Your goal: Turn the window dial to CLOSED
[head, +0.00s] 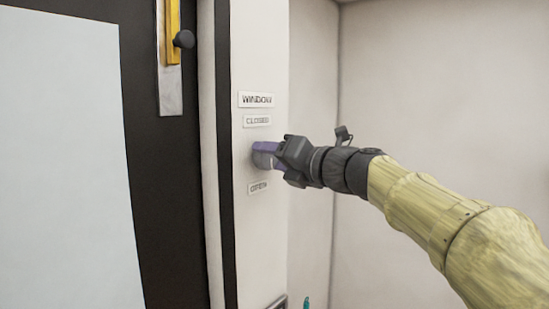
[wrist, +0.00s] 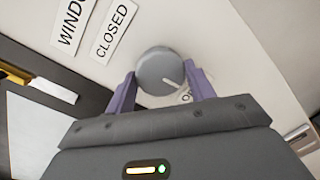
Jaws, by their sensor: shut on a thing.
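The window dial (wrist: 158,68) is a round grey knob with a pale pointer line on its face. It is mounted on a white panel (head: 258,40) under a WINDOW label (head: 256,100). The CLOSED label (head: 257,121) is above the dial and the OPEN label (head: 258,187) is below it. In the wrist view the pointer line slants toward the lower right, away from the CLOSED label (wrist: 114,30). My gripper (head: 262,154) has its purple fingers on both sides of the dial and is shut on it. In the head view the fingers hide most of the dial.
Left of the panel is a black frame (head: 165,180) around a pale pane (head: 65,160). A yellow handle with a dark knob (head: 184,39) is at its top. A metal-edged fitting (head: 277,303) is low on the panel. The right side is bare wall.

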